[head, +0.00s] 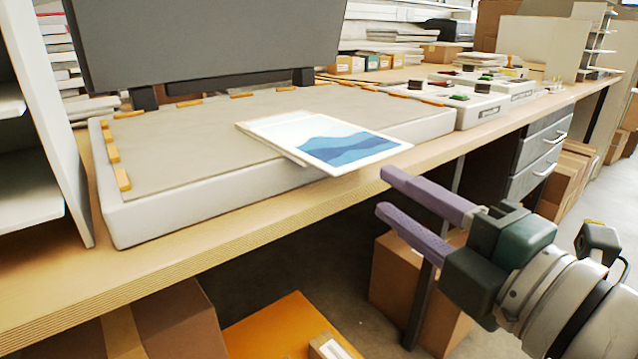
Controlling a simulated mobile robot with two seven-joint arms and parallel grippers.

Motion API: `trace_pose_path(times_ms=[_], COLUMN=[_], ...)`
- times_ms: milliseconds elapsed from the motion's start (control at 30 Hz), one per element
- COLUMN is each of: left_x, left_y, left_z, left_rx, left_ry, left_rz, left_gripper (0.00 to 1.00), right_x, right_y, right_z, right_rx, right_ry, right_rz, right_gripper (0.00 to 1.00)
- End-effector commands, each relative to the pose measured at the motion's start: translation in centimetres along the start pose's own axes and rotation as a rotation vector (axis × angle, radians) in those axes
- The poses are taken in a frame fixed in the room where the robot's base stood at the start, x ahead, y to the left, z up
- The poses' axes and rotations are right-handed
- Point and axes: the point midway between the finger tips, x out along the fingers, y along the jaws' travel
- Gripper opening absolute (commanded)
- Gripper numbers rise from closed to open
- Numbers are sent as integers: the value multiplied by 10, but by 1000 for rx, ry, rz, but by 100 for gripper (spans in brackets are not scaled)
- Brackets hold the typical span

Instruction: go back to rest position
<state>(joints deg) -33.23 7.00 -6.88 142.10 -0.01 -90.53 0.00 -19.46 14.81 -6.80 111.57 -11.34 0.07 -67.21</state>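My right gripper (380,190) is in the lower right of the head view, in front of the bench edge. Its two purple fingers are apart with nothing between them. A sheet with a blue wave picture (345,147) lies on the grey bed of a white flat machine (160,218), its near right corner sticking out past the machine's front edge. The fingertips are near that corner and apart from the sheet as far as I can see. My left gripper is not in view.
The wooden bench (200,255) runs from lower left to upper right. A dark raised panel (205,40) stands behind the bed. White devices (475,105) sit farther right. Cardboard boxes (395,280) and an orange box (285,325) are below the bench. White shelving (30,150) stands at left.

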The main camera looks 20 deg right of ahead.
Motion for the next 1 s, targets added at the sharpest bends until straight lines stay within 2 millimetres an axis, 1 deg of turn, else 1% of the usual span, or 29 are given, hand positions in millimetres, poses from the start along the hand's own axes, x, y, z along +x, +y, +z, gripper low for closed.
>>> trace_pose_path(times_ms=[167, 267, 367, 433, 467, 500, 567, 600, 667, 700, 767, 800, 867, 900, 933, 1000], left_x=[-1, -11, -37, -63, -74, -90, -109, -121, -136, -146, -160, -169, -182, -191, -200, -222], left_y=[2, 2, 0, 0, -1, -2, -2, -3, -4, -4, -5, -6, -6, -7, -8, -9], left_z=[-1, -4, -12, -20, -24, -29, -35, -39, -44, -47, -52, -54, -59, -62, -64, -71], left_rx=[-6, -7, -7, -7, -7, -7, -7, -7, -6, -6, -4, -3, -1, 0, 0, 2], left_ry=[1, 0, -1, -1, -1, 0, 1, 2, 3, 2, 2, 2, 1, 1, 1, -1], left_rz=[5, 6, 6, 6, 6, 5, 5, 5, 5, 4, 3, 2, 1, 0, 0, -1], left_gripper=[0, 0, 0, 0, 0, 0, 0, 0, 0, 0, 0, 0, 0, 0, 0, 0], right_x=[0, -2, -9, -22, -29, -42, -63, -77, -100, -116, -139, -155, -178, -194, -201, -198], right_y=[0, 6, 18, 26, 29, 32, 37, 40, 45, 50, 58, 65, 77, 86, 96, 118], right_z=[0, 2, 5, 7, 7, 7, 3, 1, -5, -9, -16, -21, -28, -33, -35, -34], right_rx=[2, 53, 211, 384, 468, 583, 745, 841, 971, 1045, 1145, 1204, 1283, 1329, 1347, 1339], right_ry=[-1, -20, -82, -162, -205, -270, -374, -445, -552, -625, -733, -808, -920, -998, -1033, -1022], right_rz=[-2, -39, -150, -270, -326, -404, -513, -577, -665, -718, -791, -834, -895, -932, -946, -940], right_gripper=[38, 38, 38, 38, 38, 38, 38, 38, 38, 38, 38, 38, 38, 38, 38, 38])
